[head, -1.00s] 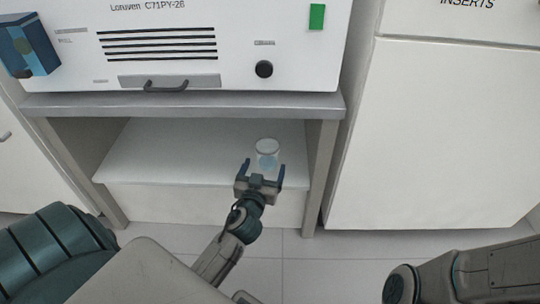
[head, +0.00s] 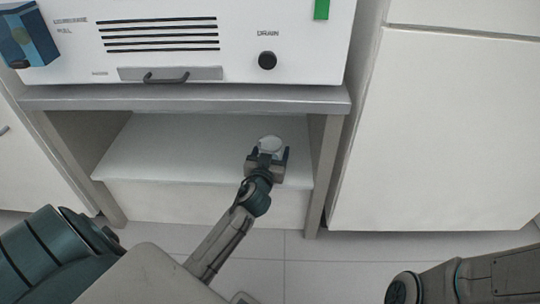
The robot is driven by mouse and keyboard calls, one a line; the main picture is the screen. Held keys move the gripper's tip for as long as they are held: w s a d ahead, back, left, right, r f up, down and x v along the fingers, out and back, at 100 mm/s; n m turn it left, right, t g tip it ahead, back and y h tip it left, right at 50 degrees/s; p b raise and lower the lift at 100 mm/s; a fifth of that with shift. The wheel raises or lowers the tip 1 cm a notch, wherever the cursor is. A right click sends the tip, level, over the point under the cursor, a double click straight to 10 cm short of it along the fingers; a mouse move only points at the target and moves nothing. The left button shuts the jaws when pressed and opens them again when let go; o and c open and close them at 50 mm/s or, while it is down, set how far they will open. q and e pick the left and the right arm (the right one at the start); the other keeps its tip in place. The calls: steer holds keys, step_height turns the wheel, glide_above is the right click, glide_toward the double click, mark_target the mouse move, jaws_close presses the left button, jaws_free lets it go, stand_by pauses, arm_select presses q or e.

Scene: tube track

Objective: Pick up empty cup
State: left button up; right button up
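The cup (head: 270,143) is a small, pale, whitish round cup standing on the white low shelf (head: 190,150) under the machine, near its right front. My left gripper (head: 269,155) reaches in from below, with one finger at each side of the cup. The gripper body hides the cup's lower part. The fingers look spread around the cup, but I cannot tell whether they touch it. My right gripper is out of view; only part of my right arm shows at the lower right.
The grey counter edge (head: 180,98) lies above the shelf, with a white machine (head: 290,50) on it. A side post (head: 320,175) stands close to the right of my gripper. The shelf left of the cup is clear. A white cabinet (head: 440,130) stands at the right.

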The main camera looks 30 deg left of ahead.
arm_select(q)
steer(key=c, duration=0.6)
